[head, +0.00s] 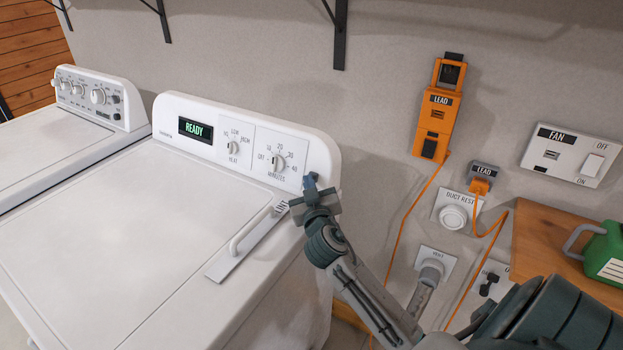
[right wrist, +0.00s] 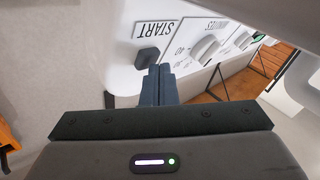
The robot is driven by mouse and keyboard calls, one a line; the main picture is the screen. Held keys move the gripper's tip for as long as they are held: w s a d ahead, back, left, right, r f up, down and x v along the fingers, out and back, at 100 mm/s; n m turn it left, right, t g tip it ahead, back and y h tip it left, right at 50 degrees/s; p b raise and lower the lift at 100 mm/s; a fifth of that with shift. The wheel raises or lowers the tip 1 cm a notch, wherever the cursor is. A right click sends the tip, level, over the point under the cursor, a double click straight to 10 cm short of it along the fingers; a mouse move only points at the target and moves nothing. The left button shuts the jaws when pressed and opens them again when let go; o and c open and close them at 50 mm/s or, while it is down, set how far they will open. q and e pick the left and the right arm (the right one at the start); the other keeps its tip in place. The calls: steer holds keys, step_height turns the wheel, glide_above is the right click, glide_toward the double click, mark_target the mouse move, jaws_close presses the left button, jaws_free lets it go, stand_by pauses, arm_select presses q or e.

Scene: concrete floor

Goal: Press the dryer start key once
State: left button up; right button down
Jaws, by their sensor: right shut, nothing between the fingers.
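The white dryer (head: 130,235) stands at the middle left, and its green display (head: 196,130) reads READY. In the right wrist view the start key (right wrist: 147,56) is a small dark block below the START label (right wrist: 155,30) on the white panel. My right gripper (right wrist: 160,70) is shut and empty, its fingertips close beside the key's lower right. I cannot tell whether they touch it. In the head view the right gripper (head: 311,182) is at the panel's right end and hides the key. My left gripper is not in view.
The heat knob (head: 233,147) and minutes knob (head: 278,162) sit left of the gripper. A white handle (head: 248,232) lies on the dryer top. An orange LEAD box (head: 436,112) hangs on the wall. A wooden surface (head: 545,240) with a green container (head: 603,255) is at right.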

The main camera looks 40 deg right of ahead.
steer(key=shift+w+d, duration=0.1)
steer(key=shift+d, duration=0.1)
stand_by(0.3)
steer(key=shift+a, duration=0.1)
steer(key=shift+s+a+r, duration=0.25)
steer(key=shift+s+a, duration=0.1)
steer(key=shift+a, duration=0.4)
steer(key=shift+s+a+r+p, duration=0.2)
steer(key=shift+s+a+r, duration=0.1)
steer(key=shift+a, duration=0.45)
steer(key=shift+s+a+r+p, duration=0.2)
steer(key=shift+s+a+p, duration=0.1)
steer(key=shift+a, duration=0.4)
steer(key=shift+s+a+r+p, duration=0.15)
steer(key=shift+s+a+r, duration=0.15)
steer(key=shift+a, duration=0.45)
